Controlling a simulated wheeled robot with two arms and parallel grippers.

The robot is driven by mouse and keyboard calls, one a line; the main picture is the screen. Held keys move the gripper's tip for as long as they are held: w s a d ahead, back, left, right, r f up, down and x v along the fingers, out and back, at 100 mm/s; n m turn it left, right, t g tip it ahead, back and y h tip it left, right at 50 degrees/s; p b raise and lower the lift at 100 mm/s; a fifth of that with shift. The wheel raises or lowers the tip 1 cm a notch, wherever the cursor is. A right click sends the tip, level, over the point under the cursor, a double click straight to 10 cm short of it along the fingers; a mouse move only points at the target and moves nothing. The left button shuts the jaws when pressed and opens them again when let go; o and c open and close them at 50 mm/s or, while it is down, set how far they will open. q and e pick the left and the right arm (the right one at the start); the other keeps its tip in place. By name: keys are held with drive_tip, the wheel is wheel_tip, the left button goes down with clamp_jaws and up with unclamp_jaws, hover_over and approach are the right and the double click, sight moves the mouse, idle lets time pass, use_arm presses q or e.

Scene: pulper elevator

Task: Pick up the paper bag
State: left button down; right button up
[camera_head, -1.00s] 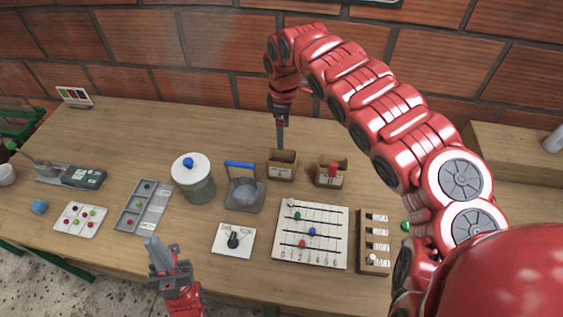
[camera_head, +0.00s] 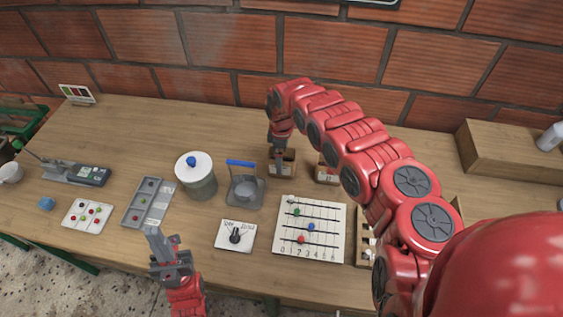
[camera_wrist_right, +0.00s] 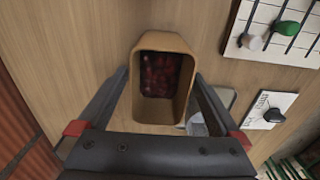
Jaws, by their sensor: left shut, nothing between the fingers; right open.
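A brown paper bag (camera_head: 281,168), open at the top, stands upright on the table. In the right wrist view the paper bag (camera_wrist_right: 144,116) shows dark red contents inside. My right gripper (camera_wrist_right: 161,76) is open, with one finger on each side of the bag. The frames do not show whether the fingers touch it. In the head view my right arm reaches down over the bag and partly hides it. A similar brown container (camera_head: 326,174) stands to its right, partly behind my arm. My left gripper (camera_head: 156,238) is shut and empty at the table's front edge.
A blue-handled scoop-like device (camera_head: 246,187) and a lidded canister (camera_head: 196,178) stand left of the bag. A slider board (camera_head: 310,240) and a dial card (camera_head: 235,235) lie in front. A brick wall (camera_head: 200,45) rises behind. The table behind the canister is clear.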

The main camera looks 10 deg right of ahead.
drive_tip(key=shift+f, duration=0.95)
drive_tip(key=shift+c, duration=0.3)
drive_tip(key=c, duration=1.4)
drive_tip(key=shift+r, duration=0.1)
